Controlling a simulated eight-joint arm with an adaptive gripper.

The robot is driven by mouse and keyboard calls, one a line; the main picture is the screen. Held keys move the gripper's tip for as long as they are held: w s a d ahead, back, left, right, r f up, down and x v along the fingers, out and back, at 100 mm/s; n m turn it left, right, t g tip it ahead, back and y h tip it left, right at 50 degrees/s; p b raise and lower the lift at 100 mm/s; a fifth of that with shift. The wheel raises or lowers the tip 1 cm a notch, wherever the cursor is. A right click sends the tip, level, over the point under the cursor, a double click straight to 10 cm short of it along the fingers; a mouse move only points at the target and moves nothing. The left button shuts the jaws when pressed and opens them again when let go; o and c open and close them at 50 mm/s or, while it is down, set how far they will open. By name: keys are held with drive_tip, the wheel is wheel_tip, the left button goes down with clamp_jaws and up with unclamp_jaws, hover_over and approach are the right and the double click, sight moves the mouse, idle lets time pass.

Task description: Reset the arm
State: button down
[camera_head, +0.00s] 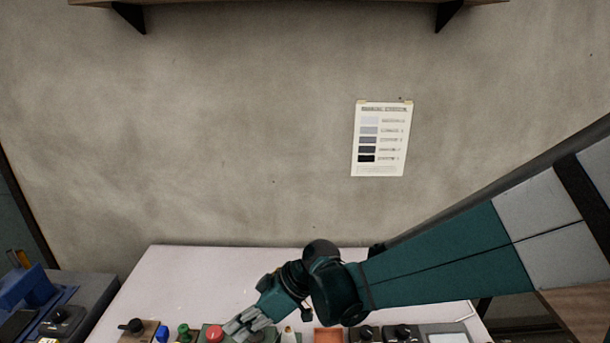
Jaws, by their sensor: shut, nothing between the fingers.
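My arm (440,262) reaches in from the right edge, teal and grey, over a white table (190,275). Its wrist bends down and to the left. My gripper (235,330) is at the lower middle of the view, shut and empty, with its grey fingers pointing down-left. It is near a red button (214,334) on the table's front part. I cannot tell whether the fingers touch anything there. No cloth shows in this view.
A row of small items lines the front, including a black knob (133,326), a green knob (184,330) and an orange block (328,335). A blue bin (30,288) stands at left. A paper chart (382,139) hangs on the wall. The table's back left is clear.

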drive_tip(key=s+d+r+m+t+h, duration=0.2)
drive_tip(key=d+r+m+h, duration=0.1)
drive_tip(key=d, duration=1)
drive_tip(key=s+d+r+m+t+h, duration=0.2)
drive_tip(key=d+m, duration=0.5)
drive_tip(key=d, duration=0.6)
drive_tip(key=s+d+r+m+t+h, duration=0.3)
drive_tip(key=d+r+m+t, duration=0.1)
drive_tip(key=d, duration=0.9)
wheel_tip(320, 180, up, 3)
drive_tip(key=shift+s+f+m+h, duration=0.2)
drive_tip(key=shift+s+m+h, duration=0.1)
drive_tip(key=shift+m, duration=0.4)
drive_tip(key=c, duration=3.2)
unclamp_jaws()
